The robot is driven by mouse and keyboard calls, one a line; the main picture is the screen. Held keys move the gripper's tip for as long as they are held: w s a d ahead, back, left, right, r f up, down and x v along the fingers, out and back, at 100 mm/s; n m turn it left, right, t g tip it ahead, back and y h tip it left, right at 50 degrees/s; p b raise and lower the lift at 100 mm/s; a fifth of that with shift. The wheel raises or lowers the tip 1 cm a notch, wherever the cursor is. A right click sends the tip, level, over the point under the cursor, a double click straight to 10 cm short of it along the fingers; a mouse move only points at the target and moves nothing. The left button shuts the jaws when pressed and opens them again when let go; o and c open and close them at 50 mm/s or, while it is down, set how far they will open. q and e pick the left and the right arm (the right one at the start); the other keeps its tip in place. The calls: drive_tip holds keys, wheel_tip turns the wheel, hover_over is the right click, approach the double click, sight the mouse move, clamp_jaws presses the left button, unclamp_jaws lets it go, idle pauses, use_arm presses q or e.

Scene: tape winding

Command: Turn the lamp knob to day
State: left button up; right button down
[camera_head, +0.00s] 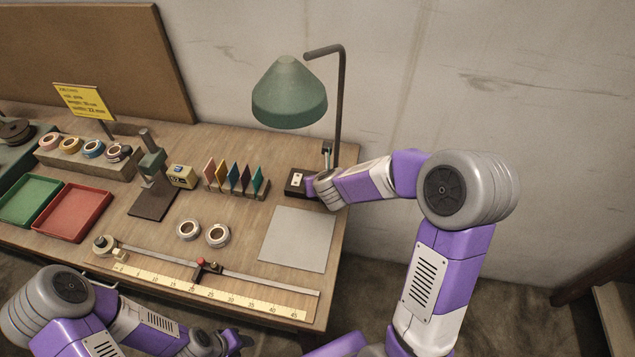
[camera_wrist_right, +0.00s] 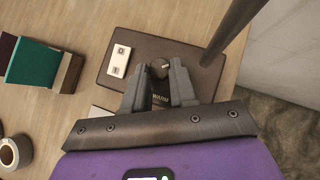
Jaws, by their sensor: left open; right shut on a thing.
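The green-shaded lamp (camera_head: 290,92) stands at the right end of the bench on a dark base (camera_head: 294,190). In the right wrist view the base (camera_wrist_right: 190,62) carries a small round grey knob (camera_wrist_right: 160,67) and a white switch plate (camera_wrist_right: 119,60). My right gripper (camera_wrist_right: 161,74) has its fingertips on either side of the knob and is shut on it. A "WARM" label shows between the fingers; other labels are hidden and the knob's setting cannot be read. In the head view the right fingers are hard to make out. My left gripper (camera_head: 236,341) is open, low in front of the bench.
The lamp pole (camera_wrist_right: 232,36) rises close to the right of my right gripper. Coloured cards in a rack (camera_head: 236,178) stand left of the base, and a grey mat (camera_head: 298,239) lies in front. Tape rolls (camera_head: 217,236) and a ruler (camera_head: 200,290) lie nearer the front edge.

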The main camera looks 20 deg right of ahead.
drive_tip(key=n+y+b, duration=0.1)
drive_tip(key=n+y, duration=0.1)
drive_tip(key=n, duration=0.1)
drive_tip(key=shift+d+b, duration=0.35)
drive_tip(key=shift+b, duration=0.05)
drive_tip(key=shift+d+n+y, duration=0.15)
drive_tip(key=shift+n+y, duration=1.15)
drive_tip(key=shift+n, duration=0.1)
drive_tip(key=c, duration=0.9)
unclamp_jaws()
drive_tip(key=shift+r, duration=0.1)
drive_tip(key=p+v, duration=0.2)
drive_tip(key=v, duration=0.4)
drive_tip(key=shift+d+r+p, duration=0.15)
drive_tip(key=shift+r+p, duration=0.05)
drive_tip(key=shift+p, duration=0.1)
drive_tip(key=shift+s+d+r, duration=0.15)
drive_tip(key=shift+s+r, duration=0.15)
drive_tip(key=shift+s, duration=0.15)
